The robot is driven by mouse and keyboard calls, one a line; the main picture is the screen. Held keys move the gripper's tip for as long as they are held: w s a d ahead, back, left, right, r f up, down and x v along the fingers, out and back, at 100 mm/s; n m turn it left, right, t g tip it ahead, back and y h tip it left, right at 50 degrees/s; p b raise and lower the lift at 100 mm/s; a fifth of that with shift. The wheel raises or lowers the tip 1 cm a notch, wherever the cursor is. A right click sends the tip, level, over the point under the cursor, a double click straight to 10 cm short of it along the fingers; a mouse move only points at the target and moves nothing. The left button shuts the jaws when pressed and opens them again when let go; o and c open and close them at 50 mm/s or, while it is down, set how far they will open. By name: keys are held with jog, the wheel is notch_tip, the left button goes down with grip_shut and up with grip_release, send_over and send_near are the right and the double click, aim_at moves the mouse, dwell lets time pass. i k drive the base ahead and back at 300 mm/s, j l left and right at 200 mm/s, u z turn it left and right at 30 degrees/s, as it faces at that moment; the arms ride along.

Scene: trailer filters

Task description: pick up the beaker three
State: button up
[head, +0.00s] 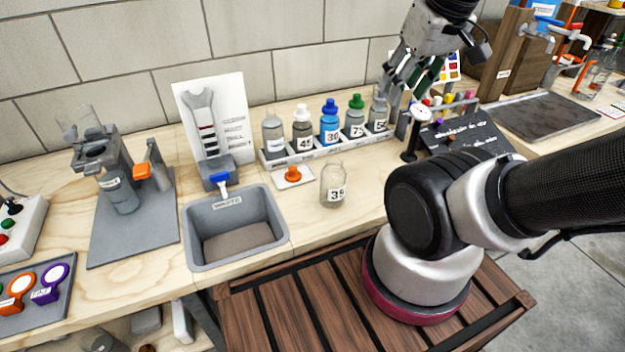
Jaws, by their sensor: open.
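A clear glass jar (333,186) with a white label reading about "35" stands upright on the bench, in front of the bottle rack. No label reading "beaker three" is legible. My gripper (398,90) is at the upper right with its fingers pointing down, open. It is close to the rightmost rack bottle (378,115) and partly overlaps it; I cannot tell if they touch. The gripper is well behind and right of the glass jar. A clear labelled vessel (118,191) also stands in the grey stand at left.
The rack (329,147) holds several bottles, some with coloured caps. A grey sink (235,238) lies left of the jar, an orange knob (292,175) behind it. Bench around the jar's front is clear.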

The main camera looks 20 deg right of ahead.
aim_at(112, 180)
jog(key=k+j+u, duration=0.2)
jog(key=j, duration=0.15)
jog(key=j+u, duration=0.15)
jog(key=j, duration=0.15)
jog(key=k+j+u, duration=0.2)
jog(key=j, duration=0.15)
jog(key=i+j+u, duration=0.15)
jog(key=j, duration=0.2)
jog(key=j+u, duration=0.2)
jog(key=j, duration=0.15)
jog(key=i+j+u, duration=0.15)
jog(key=i+j, duration=0.1)
jog(key=i, duration=0.05)
